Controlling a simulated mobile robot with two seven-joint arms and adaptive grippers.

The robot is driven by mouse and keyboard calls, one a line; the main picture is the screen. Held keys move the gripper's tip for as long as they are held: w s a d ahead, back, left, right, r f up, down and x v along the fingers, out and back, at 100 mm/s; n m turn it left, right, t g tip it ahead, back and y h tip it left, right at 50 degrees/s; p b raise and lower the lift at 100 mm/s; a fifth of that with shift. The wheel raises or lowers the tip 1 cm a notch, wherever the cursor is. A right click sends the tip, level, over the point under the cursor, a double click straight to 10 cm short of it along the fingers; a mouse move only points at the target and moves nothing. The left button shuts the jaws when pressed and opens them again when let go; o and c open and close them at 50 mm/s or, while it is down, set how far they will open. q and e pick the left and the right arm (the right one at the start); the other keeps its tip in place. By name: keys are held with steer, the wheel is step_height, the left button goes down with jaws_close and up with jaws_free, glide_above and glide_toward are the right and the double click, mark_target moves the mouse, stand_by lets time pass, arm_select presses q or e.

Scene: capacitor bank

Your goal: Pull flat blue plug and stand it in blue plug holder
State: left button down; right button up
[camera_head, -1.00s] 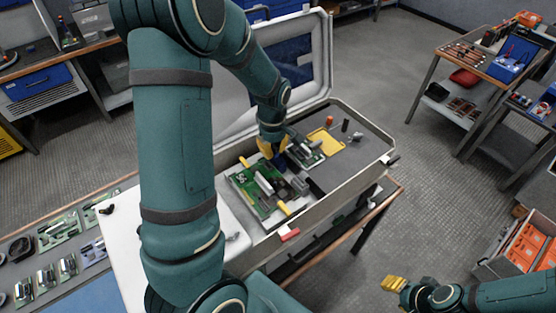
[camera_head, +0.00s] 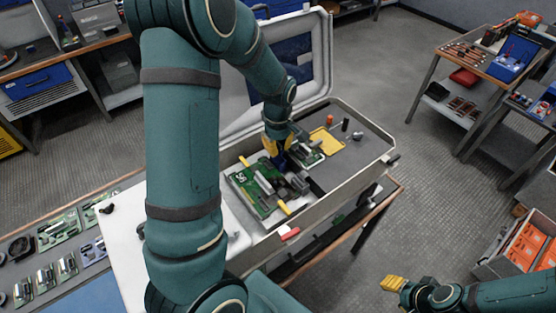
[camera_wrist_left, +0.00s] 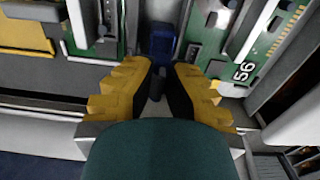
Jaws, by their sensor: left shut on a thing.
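My left gripper (camera_head: 272,147) has yellow fingers and is over the open case, between the two green boards. It is shut on the blue plug (camera_head: 281,161), which shows below the fingers. In the left wrist view a blue piece (camera_wrist_left: 162,42) shows just past the tips of the left gripper (camera_wrist_left: 161,72), between the boards. I cannot tell whether the plug's lower end touches anything. I cannot make out the blue plug holder for certain. My right gripper (camera_head: 393,284) is at the lower right, away from the case; its finger gap is not clear.
The open case (camera_head: 345,187) holds a green board (camera_head: 243,181) with yellow handles, a smaller board (camera_head: 314,158) and a yellow piece (camera_head: 325,142). The raised lid (camera_head: 317,60) stands behind. Bare foam (camera_head: 355,163) lies at the case's right.

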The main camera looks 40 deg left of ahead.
mark_target(278, 161)
arm_select(q)
steer(key=shift+s+f+b, duration=0.1)
steer(key=shift+f+b, duration=1.05)
steer(key=shift+f, duration=0.55)
stand_by(0.5)
steer(key=c, duration=1.2)
jaws_free()
steer(key=shift+o, duration=0.7)
steer(key=shift+s+r, duration=0.1)
steer(key=shift+d, duration=0.1)
steer(key=shift+r, duration=0.1)
steer(key=shift+w+r, duration=0.25)
steer(key=shift+r, duration=0.1)
steer(key=r, duration=1.1)
steer(key=shift+s+r, duration=0.1)
steer(key=shift+s, duration=0.25)
